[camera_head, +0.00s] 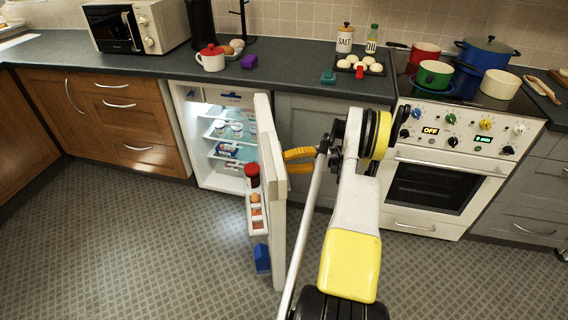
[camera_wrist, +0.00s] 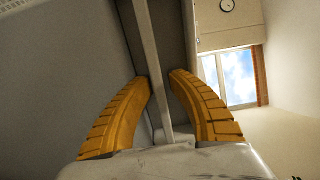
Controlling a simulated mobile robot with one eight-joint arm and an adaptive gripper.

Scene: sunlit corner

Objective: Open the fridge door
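The small white fridge (camera_head: 185,140) stands under the counter with its lit shelves showing. Its door (camera_head: 279,215) is swung wide open, its edge toward the camera and its racks facing left. My gripper (camera_head: 287,160) is at the outer right side of the door, its yellow fingers pointing left at it. In the wrist view, my gripper's fingers (camera_wrist: 160,78) curve inward on both sides of a long pale bar (camera_wrist: 154,70), which looks like the door's handle or edge. The fingertips are close to the bar; whether they press on it is unclear. The handle is hidden in the head view.
Wooden drawers (camera_head: 125,105) are left of the fridge, and a white oven (camera_head: 437,180) is at the right. The door racks hold a red-lidded jar (camera_head: 252,175), eggs and a blue carton (camera_head: 262,258). The tiled floor (camera_head: 130,250) left of the door is clear.

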